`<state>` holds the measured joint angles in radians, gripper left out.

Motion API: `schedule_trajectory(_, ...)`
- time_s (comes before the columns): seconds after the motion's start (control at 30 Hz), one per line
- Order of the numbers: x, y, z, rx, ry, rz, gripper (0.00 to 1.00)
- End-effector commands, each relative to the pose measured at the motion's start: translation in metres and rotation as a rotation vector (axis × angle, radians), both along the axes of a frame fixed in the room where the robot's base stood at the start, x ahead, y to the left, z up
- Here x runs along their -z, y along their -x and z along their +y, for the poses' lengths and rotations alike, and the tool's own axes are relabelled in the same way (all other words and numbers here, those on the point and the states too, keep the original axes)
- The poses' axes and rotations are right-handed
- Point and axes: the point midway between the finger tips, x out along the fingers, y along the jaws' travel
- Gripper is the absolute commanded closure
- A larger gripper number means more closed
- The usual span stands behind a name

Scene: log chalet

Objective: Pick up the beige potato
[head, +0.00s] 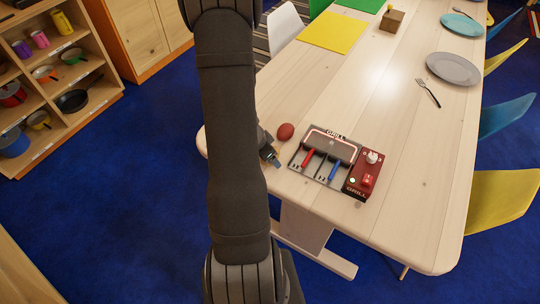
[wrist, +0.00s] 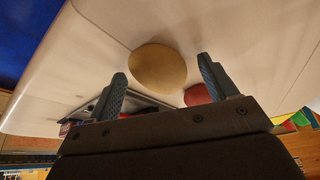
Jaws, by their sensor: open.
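The beige potato (wrist: 158,68) lies on the pale wooden table (head: 400,208) and shows in the wrist view just ahead of my gripper, between the lines of its two fingers. In the head view I cannot see it; my arm covers that part of the table. My gripper (wrist: 163,82) is open, with nothing held between its fingers. In the head view only a small part of my gripper (head: 270,157) shows beside my arm, at the table's left end.
A red-brown potato-like object (head: 285,131) lies close by; it also shows behind the right finger in the wrist view (wrist: 197,95). A toy grill (head: 331,150) stands right of it.

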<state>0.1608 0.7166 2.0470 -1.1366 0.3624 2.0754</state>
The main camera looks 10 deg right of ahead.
Motion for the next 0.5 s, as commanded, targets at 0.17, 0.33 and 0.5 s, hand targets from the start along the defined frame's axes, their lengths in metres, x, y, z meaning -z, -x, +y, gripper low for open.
schedule_trajectory(0.17,0.0001,-0.0001,0.0000,0.000,0.000,0.000,0.22)
schedule_trajectory(0.33,-0.0001,0.0000,0.0002,0.000,0.000,0.000,0.51)
schedule_trajectory(0.5,-0.0002,-0.0001,0.0001,0.000,0.000,0.000,0.71)
